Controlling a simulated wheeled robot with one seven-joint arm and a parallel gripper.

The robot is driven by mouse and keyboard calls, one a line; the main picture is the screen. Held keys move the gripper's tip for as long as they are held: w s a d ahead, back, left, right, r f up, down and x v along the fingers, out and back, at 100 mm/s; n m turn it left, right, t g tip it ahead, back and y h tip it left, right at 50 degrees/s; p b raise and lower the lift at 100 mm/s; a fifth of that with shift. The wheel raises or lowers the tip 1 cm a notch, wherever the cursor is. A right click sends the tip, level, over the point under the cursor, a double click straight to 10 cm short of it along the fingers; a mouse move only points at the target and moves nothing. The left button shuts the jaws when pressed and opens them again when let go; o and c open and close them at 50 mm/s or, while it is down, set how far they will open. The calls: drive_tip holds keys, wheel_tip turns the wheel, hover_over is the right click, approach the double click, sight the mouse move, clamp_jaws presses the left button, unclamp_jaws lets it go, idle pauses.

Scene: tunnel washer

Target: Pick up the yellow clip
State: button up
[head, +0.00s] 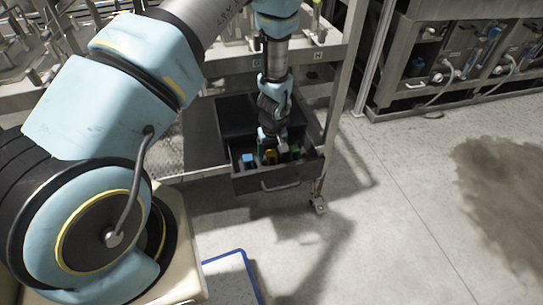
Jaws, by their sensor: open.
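The yellow clip (271,154) shows as a small yellow patch inside the open dark drawer (251,182), partly covered by my gripper. My gripper (268,149) points down into the drawer from above, right over the yellow clip. It is open; whether its fingers touch the clip or stand around it is too small to tell. A blue item (248,158) lies in the drawer left of the gripper, and a green item (295,151) lies to the right.
The drawer is pulled out from a metal cart (332,100) and has a front handle (281,185). A caster wheel (318,204) stands at its right. A machine bench (470,60) with hoses is at the back right. The concrete floor (400,220) to the right is clear.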

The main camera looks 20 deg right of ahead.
drive_tip(key=shift+c, duration=0.2)
clamp_jaws()
idle(0.4)
